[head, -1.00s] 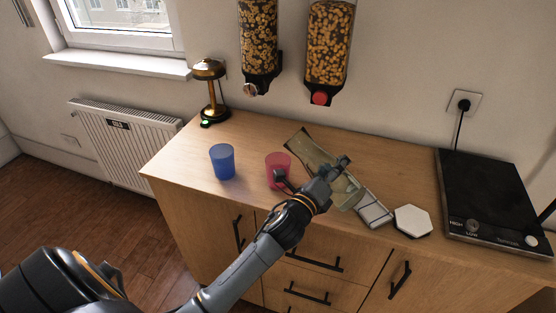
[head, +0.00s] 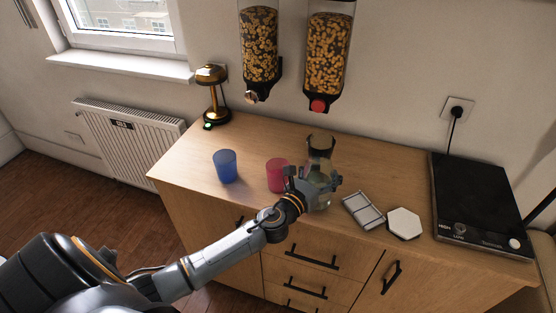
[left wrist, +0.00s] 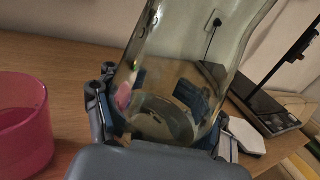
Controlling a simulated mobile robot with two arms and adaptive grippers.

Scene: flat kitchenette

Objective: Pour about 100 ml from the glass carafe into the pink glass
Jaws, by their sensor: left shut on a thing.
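The glass carafe (head: 321,160) is clear with a dark rim and stands close to upright at the counter's front, right of the pink glass. My left gripper (head: 314,186) is shut around its lower body. In the left wrist view the carafe (left wrist: 180,75) fills the middle, leaning slightly right in the picture; its liquid level is hard to make out. The pink glass (head: 276,174) stands upright just left of the gripper, and in the left wrist view (left wrist: 22,130) it is at the left edge. Its contents are not clear. My right gripper is not in view.
A blue glass (head: 225,167) stands left of the pink one. A grey segmented tray (head: 363,210), a white hexagonal piece (head: 404,223) and a black scale-like appliance (head: 480,200) lie to the right. A brass lamp (head: 213,95) and two wall dispensers (head: 328,58) are behind.

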